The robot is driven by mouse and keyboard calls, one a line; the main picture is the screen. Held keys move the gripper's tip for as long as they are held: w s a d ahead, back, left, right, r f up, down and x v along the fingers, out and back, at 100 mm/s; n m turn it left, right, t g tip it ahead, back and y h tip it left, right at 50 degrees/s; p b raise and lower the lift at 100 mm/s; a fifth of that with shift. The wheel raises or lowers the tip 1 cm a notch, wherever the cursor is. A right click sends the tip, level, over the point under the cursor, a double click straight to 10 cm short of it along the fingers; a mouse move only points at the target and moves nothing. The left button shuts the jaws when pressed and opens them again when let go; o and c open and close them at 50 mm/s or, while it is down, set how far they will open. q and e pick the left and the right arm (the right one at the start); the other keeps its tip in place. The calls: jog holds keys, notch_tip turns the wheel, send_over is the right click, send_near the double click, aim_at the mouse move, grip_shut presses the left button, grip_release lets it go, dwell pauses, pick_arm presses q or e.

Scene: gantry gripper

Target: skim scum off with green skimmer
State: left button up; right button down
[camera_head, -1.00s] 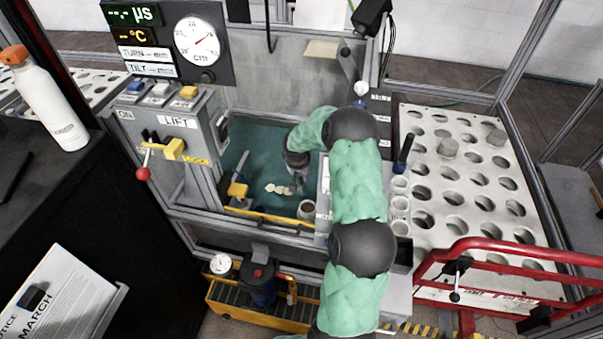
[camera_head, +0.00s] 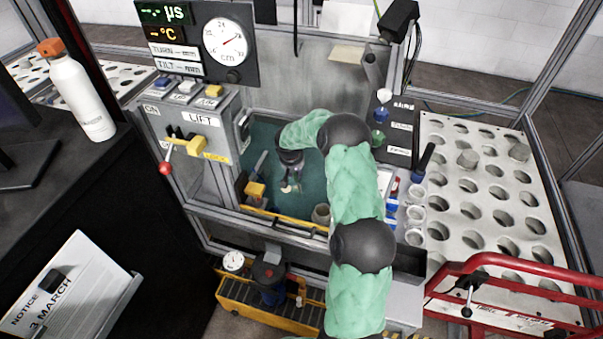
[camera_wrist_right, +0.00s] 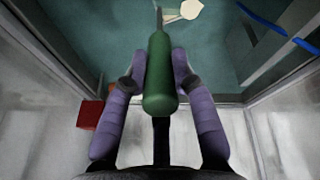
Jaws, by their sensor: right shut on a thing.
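My right gripper (camera_head: 291,186) reaches down into the tank of teal water (camera_head: 263,136). In the right wrist view, its two purple fingers (camera_wrist_right: 158,75) are shut on the green handle (camera_wrist_right: 160,88) of the skimmer. The skimmer's thin grey shaft runs forward from the handle; its far end is out of that view. A pale scum patch (camera_wrist_right: 184,11) lies just beyond the handle to the right. In the head view, pale patches (camera_head: 286,189) show at the fingertips, partly hidden by the gripper. My left gripper is not in view.
Grey tank walls (camera_wrist_right: 285,130) stand close on both sides of my right gripper. A yellow block (camera_head: 255,190) and a round cup (camera_head: 321,213) sit at the tank's front edge. The lift box (camera_head: 200,130) with its red-knobbed lever stands left. A perforated table (camera_head: 480,235) is right.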

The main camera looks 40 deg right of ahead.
jog(key=shift+w+a, duration=1.15)
jog(key=shift+w, duration=1.2)
pick_arm(q)
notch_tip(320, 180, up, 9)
jog(key=p, duration=0.8)
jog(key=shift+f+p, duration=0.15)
jog(key=shift+p, duration=0.15)
pick_arm(e)
notch_tip(320, 180, up, 16)
jog(key=shift+s, duration=0.1)
